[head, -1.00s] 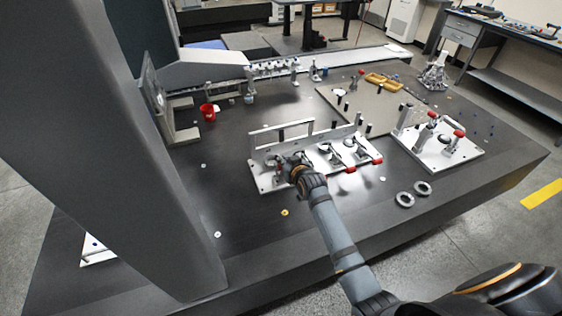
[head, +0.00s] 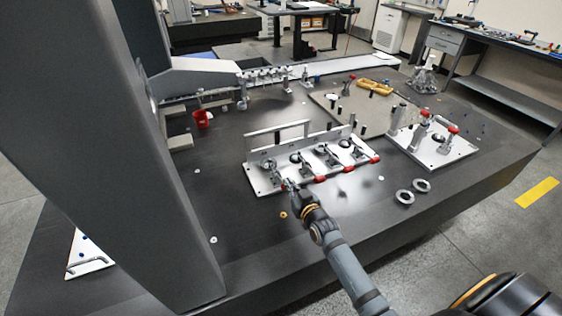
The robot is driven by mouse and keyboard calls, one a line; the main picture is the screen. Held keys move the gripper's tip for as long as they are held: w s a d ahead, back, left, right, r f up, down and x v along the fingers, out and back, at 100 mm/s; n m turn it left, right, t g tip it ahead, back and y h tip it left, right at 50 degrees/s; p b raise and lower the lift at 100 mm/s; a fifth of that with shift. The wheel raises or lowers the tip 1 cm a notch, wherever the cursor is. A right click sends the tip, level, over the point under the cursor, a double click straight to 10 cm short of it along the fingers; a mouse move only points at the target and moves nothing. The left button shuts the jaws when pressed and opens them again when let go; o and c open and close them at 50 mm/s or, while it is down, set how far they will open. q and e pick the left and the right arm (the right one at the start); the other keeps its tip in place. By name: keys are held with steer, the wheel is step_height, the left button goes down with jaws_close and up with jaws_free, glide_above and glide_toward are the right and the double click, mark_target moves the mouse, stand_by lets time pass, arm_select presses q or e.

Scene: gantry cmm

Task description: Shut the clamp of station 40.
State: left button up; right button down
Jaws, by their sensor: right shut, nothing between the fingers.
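A light metal fixture plate (head: 262,185) on the dark table carries several toggle clamps in a row, with red-tipped handles along its front edge. No station number is readable, so I cannot tell which clamp is station 40. My right gripper (head: 290,186) is at the front edge of the plate, near its left half, shut with nothing held. It partly hides the leftmost clamp handle, and I cannot tell whether it touches it. The other red handles, such as the one right of the gripper (head: 320,179) and the far right one (head: 376,159), lie low toward the front. My left gripper is out of view.
A second white plate with red-handled clamps (head: 430,152) stands to the right. Two grey rings (head: 405,197) lie near the front edge. A red cup (head: 203,119) is at the left. A large dark gantry column (head: 140,170) blocks the left side.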

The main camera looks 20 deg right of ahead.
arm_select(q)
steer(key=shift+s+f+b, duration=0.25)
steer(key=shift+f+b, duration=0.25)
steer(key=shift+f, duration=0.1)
arm_select(e)
steer(key=shift+s+f, duration=0.25)
steer(key=shift+f, duration=0.3)
steer(key=shift+s+f, duration=0.25)
steer(key=shift+f, duration=0.25)
